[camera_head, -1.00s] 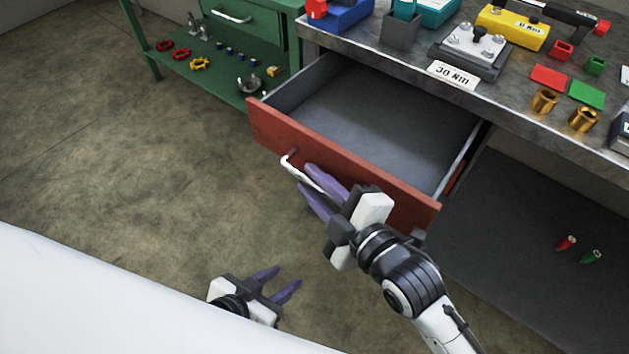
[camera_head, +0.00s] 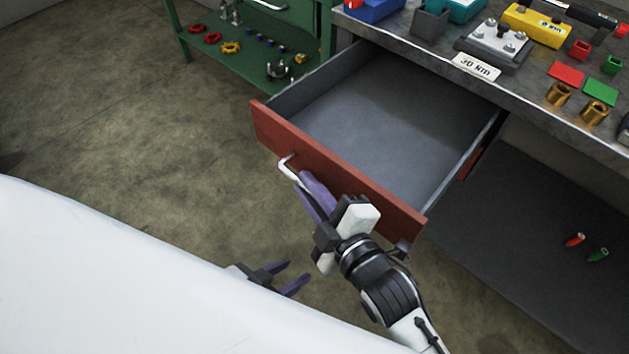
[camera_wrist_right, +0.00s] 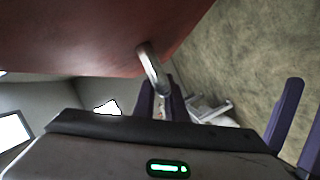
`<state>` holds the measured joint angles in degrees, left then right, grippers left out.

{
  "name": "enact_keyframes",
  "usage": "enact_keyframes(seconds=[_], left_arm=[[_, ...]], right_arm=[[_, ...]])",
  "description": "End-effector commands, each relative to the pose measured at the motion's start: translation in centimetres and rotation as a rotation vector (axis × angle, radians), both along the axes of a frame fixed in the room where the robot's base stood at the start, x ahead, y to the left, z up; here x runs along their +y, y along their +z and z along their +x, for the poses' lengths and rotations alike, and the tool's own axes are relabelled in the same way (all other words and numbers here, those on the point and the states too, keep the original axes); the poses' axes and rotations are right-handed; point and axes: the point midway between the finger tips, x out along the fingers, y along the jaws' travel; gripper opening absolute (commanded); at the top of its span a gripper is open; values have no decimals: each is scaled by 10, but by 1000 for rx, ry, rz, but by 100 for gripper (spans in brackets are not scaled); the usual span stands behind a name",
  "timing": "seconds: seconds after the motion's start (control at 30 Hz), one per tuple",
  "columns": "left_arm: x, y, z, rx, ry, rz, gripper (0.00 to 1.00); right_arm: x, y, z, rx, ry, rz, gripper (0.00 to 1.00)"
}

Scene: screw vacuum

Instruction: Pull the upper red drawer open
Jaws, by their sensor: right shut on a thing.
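The upper red drawer (camera_head: 335,165) stands far out from the workbench, and its grey inside looks empty. Its metal handle (camera_head: 288,166) is on the front panel; the handle also shows in the right wrist view (camera_wrist_right: 151,68). My right gripper (camera_head: 304,184) is shut on the handle, its purple fingers hiding part of it. In the right wrist view the fingers (camera_wrist_right: 161,98) close around the handle's end, and the red front fills the upper left. My left gripper (camera_head: 289,274) is low in the head view, fingers apart and empty, partly hidden by my white body.
The grey workbench top (camera_head: 420,50) holds a yellow box (camera_head: 537,25), a metal block (camera_head: 494,45), red and green plates and brass cups. A green cart (camera_head: 320,35) stands behind the drawer's left side. Below the bench, a dark shelf (camera_head: 500,230) holds red and green pieces.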

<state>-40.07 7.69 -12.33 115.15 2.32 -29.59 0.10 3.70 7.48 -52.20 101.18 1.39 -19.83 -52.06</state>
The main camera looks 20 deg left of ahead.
Motion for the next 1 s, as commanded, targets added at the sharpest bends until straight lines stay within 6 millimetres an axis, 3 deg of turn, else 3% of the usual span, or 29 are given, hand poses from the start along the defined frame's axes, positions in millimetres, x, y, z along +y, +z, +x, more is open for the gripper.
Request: enact_keyframes(seconds=[0.17,0.2,0.3,0.67,1.0], left_arm=[[-1,4,7,-16,1,-2,35],[-1,5,8,-19,2,-4,35],[-1,6,10,-21,2,-4,35],[-2,7,9,-20,2,-6,35],[-1,13,3,-9,2,-4,35]], right_arm=[[-1,-1,1,0,-2,-3,0],[-1,-1,1,0,-2,-3,12],[-1,-1,0,-1,-1,-3,29],[-3,1,-3,1,0,-1,30],[-49,12,-39,2,0,-5,30]])
